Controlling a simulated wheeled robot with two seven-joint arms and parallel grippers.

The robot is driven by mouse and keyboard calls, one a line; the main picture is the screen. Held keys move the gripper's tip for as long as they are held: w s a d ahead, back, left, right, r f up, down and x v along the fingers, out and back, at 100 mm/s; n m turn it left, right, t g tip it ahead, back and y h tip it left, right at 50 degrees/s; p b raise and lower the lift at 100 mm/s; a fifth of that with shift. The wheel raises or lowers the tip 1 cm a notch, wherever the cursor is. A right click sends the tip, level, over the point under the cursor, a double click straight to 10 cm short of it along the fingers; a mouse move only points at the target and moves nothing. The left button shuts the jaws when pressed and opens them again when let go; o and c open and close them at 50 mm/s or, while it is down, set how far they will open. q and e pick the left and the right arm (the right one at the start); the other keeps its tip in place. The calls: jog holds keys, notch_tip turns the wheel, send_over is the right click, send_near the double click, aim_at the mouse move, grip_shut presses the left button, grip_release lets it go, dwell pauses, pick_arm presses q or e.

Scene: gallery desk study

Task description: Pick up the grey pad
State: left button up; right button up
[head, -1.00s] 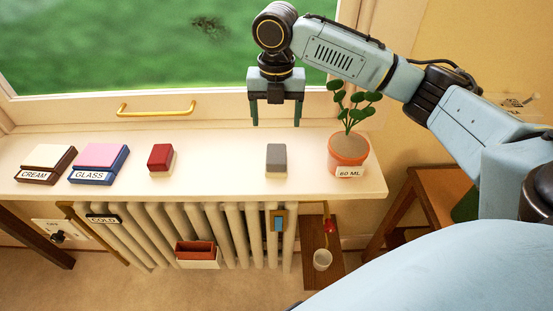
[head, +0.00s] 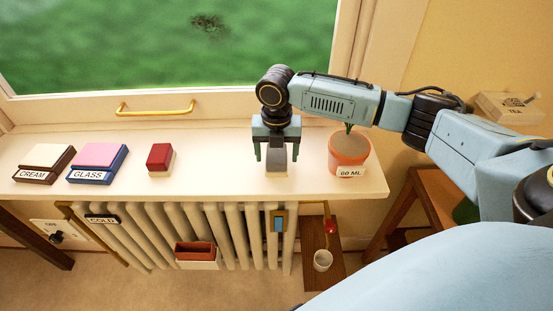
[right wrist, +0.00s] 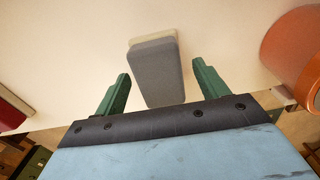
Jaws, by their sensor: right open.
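The grey pad (head: 277,163) lies on the white windowsill (head: 220,180), left of the plant pot. In the head view my right gripper (head: 276,155) is over it and hides part of it. In the right wrist view the grey pad (right wrist: 158,72) has a cream layer under its grey top. The open green fingers of my right gripper (right wrist: 160,85) stand apart, one on each side of the pad's near end, with gaps on both sides. I cannot tell their exact height over the sill. My left gripper is not in view.
A plant pot (head: 349,153) labelled 60 ML stands close on the right. A red pad (head: 160,157) lies to the left, with the GLASS (head: 98,161) and CREAM (head: 45,162) pads farther left. A radiator (head: 150,235) is below the sill's front edge.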

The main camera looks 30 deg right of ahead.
aim_at(276, 153)
jog(key=shift+f, duration=0.25)
jog(key=c, duration=1)
jog(key=shift+o, duration=0.2)
jog(key=shift+r, duration=0.15)
notch_tip(276, 153, up, 10)
jog(key=shift+f+p, duration=0.1)
jog(key=shift+p, duration=0.25)
